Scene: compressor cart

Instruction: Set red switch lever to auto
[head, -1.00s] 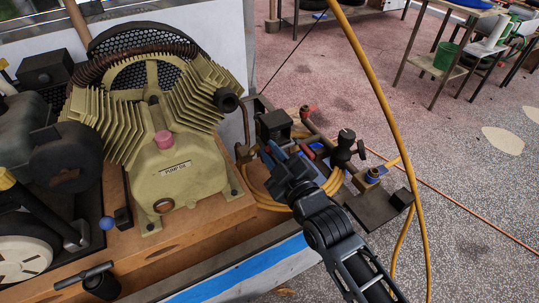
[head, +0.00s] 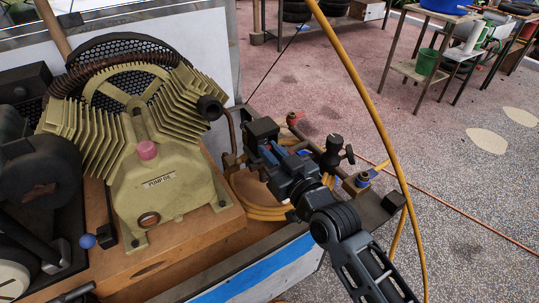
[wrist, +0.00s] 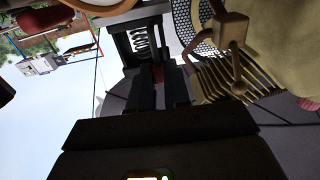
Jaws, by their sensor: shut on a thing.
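The black switch box (head: 262,130) stands on the piping to the right of the pump in the head view. In the wrist view a dark housing with a pale coil (wrist: 142,42) shows just beyond my fingers. A small red piece, the red switch lever (wrist: 158,73), shows between my fingertips. My gripper (wrist: 158,85) is shut on it. In the head view my gripper (head: 268,152) is at the switch box and hides the lever there. I cannot read any auto or off marking.
The ribbed pump (head: 150,190) stands left of my gripper. A black-knobbed regulator (head: 335,148) and a red-handled valve (head: 293,118) are close by on the right and behind. A yellow hose (head: 375,120) arches down at the right.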

